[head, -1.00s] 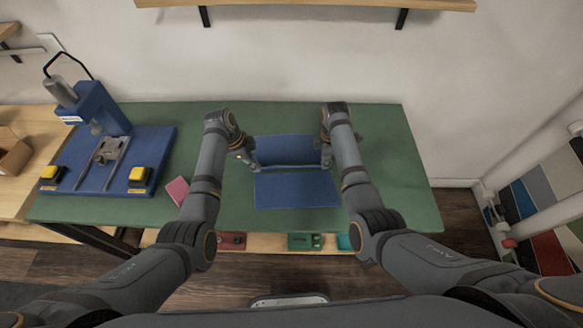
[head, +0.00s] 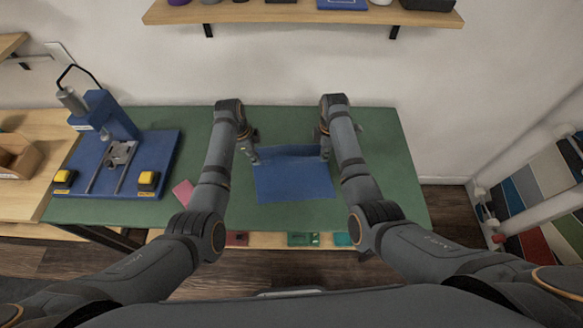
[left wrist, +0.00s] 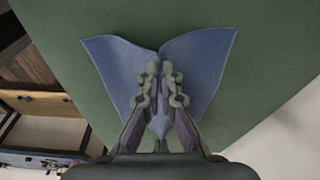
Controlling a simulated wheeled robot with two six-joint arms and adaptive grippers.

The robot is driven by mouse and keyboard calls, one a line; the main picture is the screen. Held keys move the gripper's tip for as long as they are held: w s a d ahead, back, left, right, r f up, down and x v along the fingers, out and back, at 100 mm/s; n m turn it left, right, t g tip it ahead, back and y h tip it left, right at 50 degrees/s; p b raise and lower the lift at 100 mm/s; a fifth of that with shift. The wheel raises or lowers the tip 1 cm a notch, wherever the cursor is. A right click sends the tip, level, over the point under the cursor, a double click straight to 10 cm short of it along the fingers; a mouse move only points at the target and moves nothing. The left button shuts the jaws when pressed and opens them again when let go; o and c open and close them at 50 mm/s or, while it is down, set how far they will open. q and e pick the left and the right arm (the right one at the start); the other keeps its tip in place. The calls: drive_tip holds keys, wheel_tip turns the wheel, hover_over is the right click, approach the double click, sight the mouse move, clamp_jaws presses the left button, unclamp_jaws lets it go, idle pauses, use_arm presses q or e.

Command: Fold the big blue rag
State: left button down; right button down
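The big blue rag (head: 292,182) lies on the green tabletop between my two arms in the head view. Its near part is spread flat, and its far edge is raised in a fold between the grippers. My left gripper (head: 254,158) is at the rag's far left corner. In the left wrist view the rag (left wrist: 200,65) spreads in two wings from the fingers, and my left gripper (left wrist: 158,95) is shut on it, with a blue tip showing between the fingers. My right gripper (head: 325,155) is at the far right corner, apparently pinching the rag; its fingertips are small here.
A blue press (head: 115,150) with yellow buttons stands on the left of the green tabletop (head: 395,190). A pink cloth (head: 183,193) lies beside my left forearm. A wall shelf (head: 300,14) holds several items above. The tabletop right of my right arm is clear.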

use_arm(q)
wheel_tip(320, 180, up, 14)
drive_tip(key=d+y+p, duration=0.1)
drive_tip(key=y+p, duration=0.1)
drive_tip(key=p, duration=1)
drive_tip(key=shift+d, duration=0.15)
